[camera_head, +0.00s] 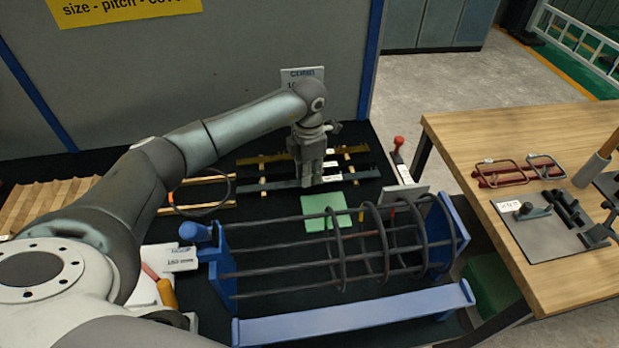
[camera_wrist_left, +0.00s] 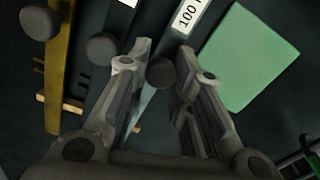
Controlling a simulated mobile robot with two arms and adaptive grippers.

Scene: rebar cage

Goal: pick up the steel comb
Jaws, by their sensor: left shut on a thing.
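The steel comb (camera_head: 352,174) is the blue-grey bar at the front of a row of combs on wooden rails in the head view. My left gripper (camera_head: 306,182) reaches down onto it from above, near its middle. In the left wrist view, the steel comb (camera_wrist_left: 150,104) runs between the two fingers, with a white "100" label beyond them. There the left gripper (camera_wrist_left: 163,56) is shut on the comb, with a dark round knob between the fingertips. The comb appears to be still at the rails; any gap under it cannot be told. My right gripper is not in view.
A yellow comb (camera_head: 262,158) and a black comb (camera_head: 352,163) lie behind the steel one. A green pad (camera_head: 326,211) lies in front, then a rebar cage in a blue stand (camera_head: 350,318). A wooden table (camera_head: 480,135) stands at right.

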